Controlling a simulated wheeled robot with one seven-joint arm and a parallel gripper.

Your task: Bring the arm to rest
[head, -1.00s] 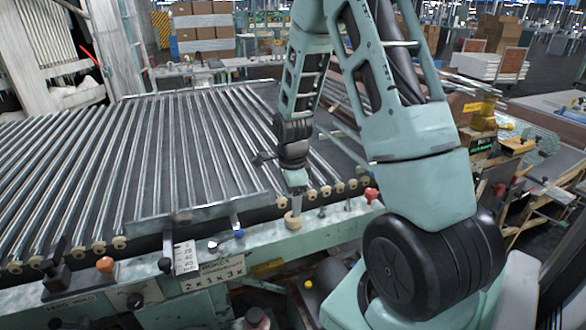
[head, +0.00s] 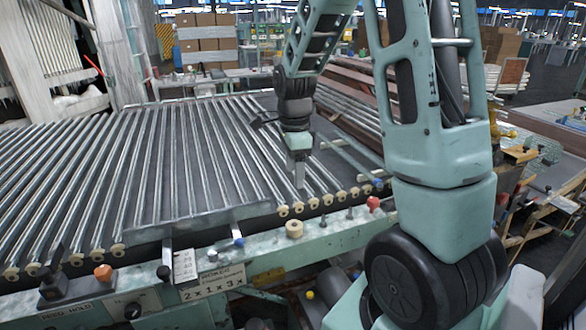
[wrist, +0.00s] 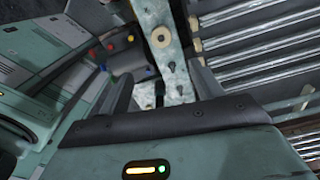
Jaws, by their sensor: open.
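My arm reaches over the front right of the roller table (head: 190,217), bent with its wrist hanging down. My gripper (head: 299,186) is open and empty. It points down above the right end of the rollers, up and behind a small tan ring (head: 294,229). The ring sits upright on the pale green front rail, apart from the gripper. In the wrist view my gripper (wrist: 160,88) shows its two dark fingers spread apart. The ring (wrist: 160,38) lies beyond them on the rail, with its dark centre hole visible.
Several dark pegs and a red knob (head: 373,203) stand on the rail right of the ring. An orange knob (head: 103,272) and a number sign (head: 212,283) are at front left. Cardboard boxes (head: 205,40) stand behind. The air above the rollers looks clear.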

